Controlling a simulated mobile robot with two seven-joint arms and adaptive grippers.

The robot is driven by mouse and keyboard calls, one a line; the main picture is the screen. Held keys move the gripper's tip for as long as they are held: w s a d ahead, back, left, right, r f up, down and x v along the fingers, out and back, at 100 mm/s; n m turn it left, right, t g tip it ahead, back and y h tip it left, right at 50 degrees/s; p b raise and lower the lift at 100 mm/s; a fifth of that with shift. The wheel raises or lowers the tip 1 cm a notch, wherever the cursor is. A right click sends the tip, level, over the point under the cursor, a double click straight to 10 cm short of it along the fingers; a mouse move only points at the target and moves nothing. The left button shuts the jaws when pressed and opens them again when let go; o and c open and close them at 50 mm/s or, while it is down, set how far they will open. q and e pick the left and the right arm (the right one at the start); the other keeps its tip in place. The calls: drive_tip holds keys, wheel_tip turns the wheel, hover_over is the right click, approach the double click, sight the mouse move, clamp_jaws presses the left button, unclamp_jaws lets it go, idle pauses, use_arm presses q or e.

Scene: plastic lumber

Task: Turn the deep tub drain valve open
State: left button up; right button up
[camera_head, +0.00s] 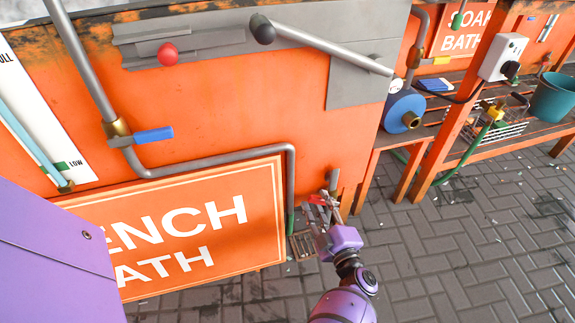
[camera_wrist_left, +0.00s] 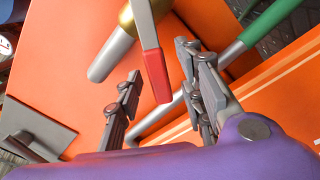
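The drain valve is low on the front of the orange tub (camera_head: 235,95); its stub pipe (camera_head: 334,180) shows beside the red handle (camera_head: 317,200) in the head view. In the left wrist view it has a brass body (camera_wrist_left: 138,16) and a flat grey lever with a red tip (camera_wrist_left: 155,76). My left gripper (camera_head: 326,205) is at this valve. In the wrist view its two fingers are apart, with the red tip between them (camera_wrist_left: 160,65). I see no clear contact; depth is hard to judge. My right gripper is not in view.
A grey pipe (camera_head: 215,160) with a blue-handled valve (camera_head: 153,135) runs above the bath sign (camera_head: 195,235). A floor grate (camera_head: 303,246) lies beneath the gripper. A second bench (camera_head: 460,110) with a teal bucket (camera_head: 553,98) stands right. The paving (camera_head: 480,235) is mostly clear.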

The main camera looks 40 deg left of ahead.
use_arm(q)
drive_tip(key=shift+w+r, duration=0.15)
drive_tip(key=shift+w, duration=0.1)
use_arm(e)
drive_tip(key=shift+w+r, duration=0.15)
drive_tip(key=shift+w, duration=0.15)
use_arm(q)
clamp_jaws()
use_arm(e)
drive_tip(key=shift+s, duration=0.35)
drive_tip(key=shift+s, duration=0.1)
